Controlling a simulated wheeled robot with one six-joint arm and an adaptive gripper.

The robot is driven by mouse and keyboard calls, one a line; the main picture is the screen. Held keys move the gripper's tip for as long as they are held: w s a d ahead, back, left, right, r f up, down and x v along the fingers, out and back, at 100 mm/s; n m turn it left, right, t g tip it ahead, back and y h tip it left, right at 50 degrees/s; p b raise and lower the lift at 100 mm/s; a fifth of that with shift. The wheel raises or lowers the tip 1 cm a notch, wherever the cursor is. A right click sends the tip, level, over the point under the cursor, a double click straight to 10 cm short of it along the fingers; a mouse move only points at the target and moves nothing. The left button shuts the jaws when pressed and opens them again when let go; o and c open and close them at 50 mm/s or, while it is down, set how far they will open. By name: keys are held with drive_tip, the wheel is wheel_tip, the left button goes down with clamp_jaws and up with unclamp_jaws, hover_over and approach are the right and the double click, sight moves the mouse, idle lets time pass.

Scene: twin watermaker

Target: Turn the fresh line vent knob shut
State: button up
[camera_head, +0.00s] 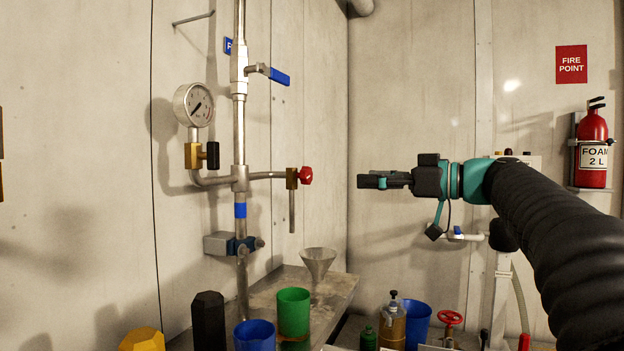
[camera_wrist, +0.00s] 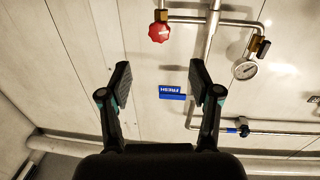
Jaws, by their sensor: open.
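The red vent knob (camera_head: 305,175) sits on a brass valve (camera_head: 291,178) at the end of a short side branch of the steel pipe (camera_head: 240,130), with a thin outlet tube hanging below. My gripper (camera_head: 372,181) is to the right of the knob at nearly its height, apart from it, fingers pointing left. In the wrist view, which looks upside down, my gripper (camera_wrist: 161,83) is open and empty. The red knob (camera_wrist: 159,32) shows there beyond the fingertips, near the top edge.
A pressure gauge (camera_head: 194,105) and a blue-handled valve (camera_head: 270,74) are on the same pipework. Below, a bench (camera_head: 335,310) holds a funnel (camera_head: 318,262) and a green cup (camera_head: 293,312). A fire extinguisher (camera_head: 592,148) hangs at right. The air between knob and gripper looks clear.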

sight(310, 175)
drive_tip(key=p+x, duration=0.1)
drive_tip(key=x, duration=0.6)
drive_tip(key=p+x, duration=0.1)
drive_tip(key=x, duration=0.5)
drive_tip(key=shift+w+a+r, duration=0.2)
drive_tip(key=shift+w+a, duration=0.05)
drive_tip(key=shift+a, duration=0.05)
drive_tip(key=c, duration=1.1)
